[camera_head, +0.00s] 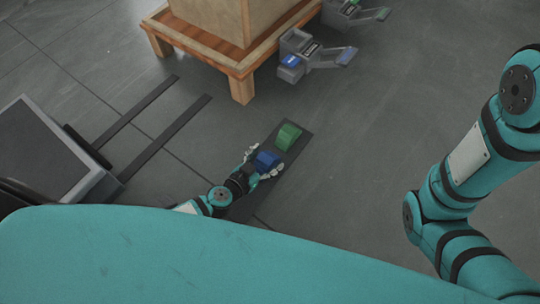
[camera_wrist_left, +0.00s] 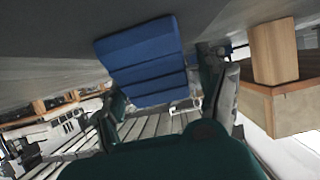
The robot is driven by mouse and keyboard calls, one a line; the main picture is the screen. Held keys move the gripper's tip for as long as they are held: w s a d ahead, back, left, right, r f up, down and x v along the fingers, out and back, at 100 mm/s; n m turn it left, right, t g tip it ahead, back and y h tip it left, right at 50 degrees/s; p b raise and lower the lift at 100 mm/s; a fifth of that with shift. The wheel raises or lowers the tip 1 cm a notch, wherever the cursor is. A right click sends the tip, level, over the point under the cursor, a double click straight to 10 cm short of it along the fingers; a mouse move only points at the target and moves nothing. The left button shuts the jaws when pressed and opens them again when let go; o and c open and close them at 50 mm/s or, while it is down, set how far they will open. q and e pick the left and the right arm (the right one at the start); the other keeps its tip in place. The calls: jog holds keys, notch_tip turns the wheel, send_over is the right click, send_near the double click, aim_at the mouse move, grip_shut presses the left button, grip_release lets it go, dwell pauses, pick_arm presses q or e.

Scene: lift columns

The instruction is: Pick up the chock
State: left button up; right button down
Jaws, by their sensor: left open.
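A blue chock (camera_head: 266,159) lies on a dark mat (camera_head: 305,133) on the floor. A green chock (camera_head: 288,136) lies on the same mat, farther from my gripper. My left gripper (camera_head: 265,163) is open, with its fingers on either side of the blue chock in the head view. In the left wrist view, the stepped blue chock (camera_wrist_left: 145,60) fills the space ahead of and between the open fingers (camera_wrist_left: 168,92). I cannot tell whether either finger touches it. My right arm shows at the right of the head view, but its gripper is not in view.
A wooden pallet (camera_head: 240,70) carrying a large box (camera_head: 225,15) stands at the top. Two grey devices (camera_head: 298,58) sit beside it. A forklift-like machine (camera_head: 45,150) with two dark forks (camera_head: 165,135) is at the left. The floor right of the mat is clear.

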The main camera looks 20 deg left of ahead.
pick_arm(q)
jog(key=shift+s, duration=0.1)
jog(key=c, duration=1.4)
jog(key=shift+r, duration=0.1)
jog(key=shift+c, duration=0.6)
